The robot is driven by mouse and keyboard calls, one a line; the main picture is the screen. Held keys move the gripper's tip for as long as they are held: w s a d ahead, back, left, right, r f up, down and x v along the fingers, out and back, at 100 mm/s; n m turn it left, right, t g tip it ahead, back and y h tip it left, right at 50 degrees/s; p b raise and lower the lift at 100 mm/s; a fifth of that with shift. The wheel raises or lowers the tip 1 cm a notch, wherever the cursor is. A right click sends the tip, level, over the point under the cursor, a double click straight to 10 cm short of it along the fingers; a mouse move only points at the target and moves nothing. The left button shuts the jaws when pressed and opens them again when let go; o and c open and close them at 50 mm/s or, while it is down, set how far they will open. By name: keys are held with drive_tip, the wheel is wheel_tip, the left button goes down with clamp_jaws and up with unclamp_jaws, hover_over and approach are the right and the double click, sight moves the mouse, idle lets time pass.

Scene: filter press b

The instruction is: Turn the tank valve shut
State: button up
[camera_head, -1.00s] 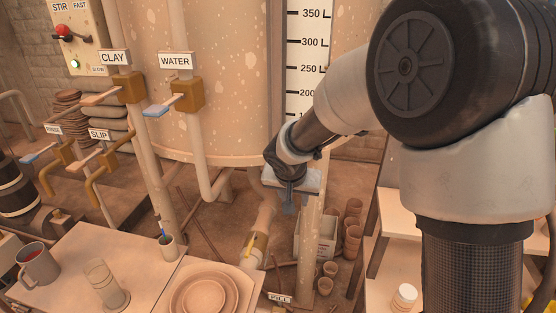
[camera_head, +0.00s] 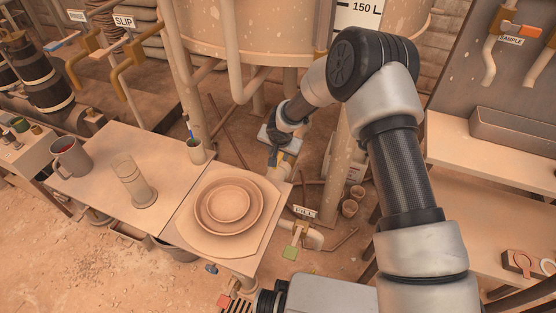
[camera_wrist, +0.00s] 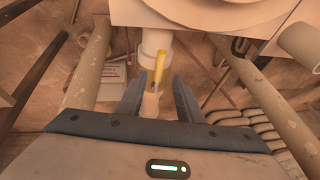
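The tank valve shows in the wrist view as a yellow handle (camera_wrist: 158,66) on a pale pipe (camera_wrist: 157,40) under the tank. My gripper (camera_wrist: 158,84) is open, with one finger on each side of the handle's line and a gap to both. The handle lies between and slightly beyond the fingertips; I cannot tell the exact depth. In the head view my gripper (camera_head: 274,155) points down behind the table's right corner and hides most of the valve.
A table holds a plate stack (camera_head: 228,203), a glass jar (camera_head: 137,188) and a mug (camera_head: 70,157) close left of my gripper. Tank legs and pots (camera_head: 350,207) are to the right.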

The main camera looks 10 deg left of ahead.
sight(280, 156)
drive_tip(key=x, duration=0.7)
drive_tip(key=shift+w+f+b, duration=0.15)
drive_tip(key=shift+f+b, duration=0.05)
drive_tip(key=shift+b, duration=0.15)
clamp_jaws()
